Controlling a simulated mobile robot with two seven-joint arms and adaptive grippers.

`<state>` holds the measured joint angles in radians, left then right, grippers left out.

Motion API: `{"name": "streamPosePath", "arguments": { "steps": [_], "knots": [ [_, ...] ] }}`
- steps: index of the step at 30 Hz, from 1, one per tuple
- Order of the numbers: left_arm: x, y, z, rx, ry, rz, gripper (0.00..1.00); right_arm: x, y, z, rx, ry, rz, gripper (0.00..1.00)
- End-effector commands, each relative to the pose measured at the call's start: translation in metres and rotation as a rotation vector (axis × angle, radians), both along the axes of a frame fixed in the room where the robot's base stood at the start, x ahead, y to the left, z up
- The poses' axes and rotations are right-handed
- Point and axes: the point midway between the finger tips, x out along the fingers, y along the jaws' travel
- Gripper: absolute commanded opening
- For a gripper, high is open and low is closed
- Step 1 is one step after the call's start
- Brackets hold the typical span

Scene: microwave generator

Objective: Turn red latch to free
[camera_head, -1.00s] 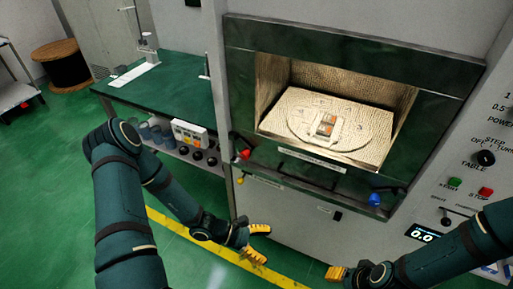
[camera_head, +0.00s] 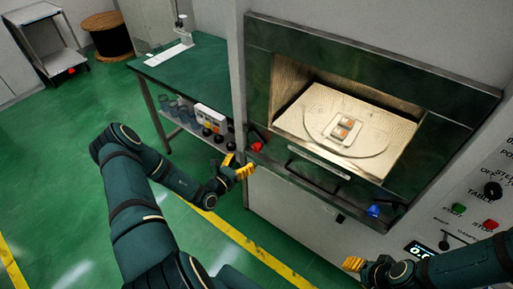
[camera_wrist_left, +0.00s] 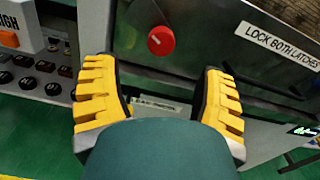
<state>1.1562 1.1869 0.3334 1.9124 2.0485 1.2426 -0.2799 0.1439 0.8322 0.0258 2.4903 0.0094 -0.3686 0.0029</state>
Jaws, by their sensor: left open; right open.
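The red latch (camera_head: 257,146) is a small red knob at the left end of the green door frame below the lit chamber. In the left wrist view the red latch (camera_wrist_left: 161,40) is a round knob with a light mark, beyond and above the space between my fingers. My left gripper (camera_head: 236,168) is open, just below and left of the red latch, apart from it. Its two yellow fingers (camera_wrist_left: 160,105) are spread wide and empty. My right gripper (camera_head: 355,264) is low at the right, open, away from the latches. A blue latch (camera_head: 374,210) is at the frame's right end.
A dark handle bar (camera_head: 316,177) lies between the latches. A label (camera_wrist_left: 278,46) reads "LOCK BOTH LATCHES". A green bench (camera_head: 190,80) with a shelf of small items stands close left. A control panel (camera_head: 480,205) is at right.

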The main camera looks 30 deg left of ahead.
Motion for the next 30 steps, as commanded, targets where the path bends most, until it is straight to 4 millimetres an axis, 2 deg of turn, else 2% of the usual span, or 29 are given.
{"name": "streamPosePath", "arguments": {
  "steps": [6, 12, 18, 27, 28, 30],
  "knots": [
    [0.044, -0.005, 0.0, 0.001, -0.002, -0.002, 0.71, 0.0, 0.0, -0.002, 0.0, 0.0, 0.0, 0.47],
    [0.073, -0.007, 0.0, -0.001, 0.0, -0.003, 0.71, 0.0, 0.0, -0.003, -0.001, 0.0, 0.0, 0.47],
    [0.087, -0.008, 0.0, -0.001, 0.0, -0.003, 0.71, 0.0, 0.0, -0.004, -0.001, 0.0, 0.0, 0.47],
    [0.088, -0.008, 0.0, -0.001, 0.001, -0.002, 0.71, 0.0, 0.0, -0.003, -0.001, 0.0, 0.0, 0.47],
    [0.088, -0.008, 0.0, -0.001, 0.001, -0.002, 0.65, 0.0, 0.0, -0.003, -0.001, 0.0, 0.0, 0.47],
    [0.088, -0.008, 0.0, -0.001, 0.001, -0.002, 0.4, 0.0, 0.0, -0.003, -0.001, 0.0, 0.0, 0.47]
  ]
}}
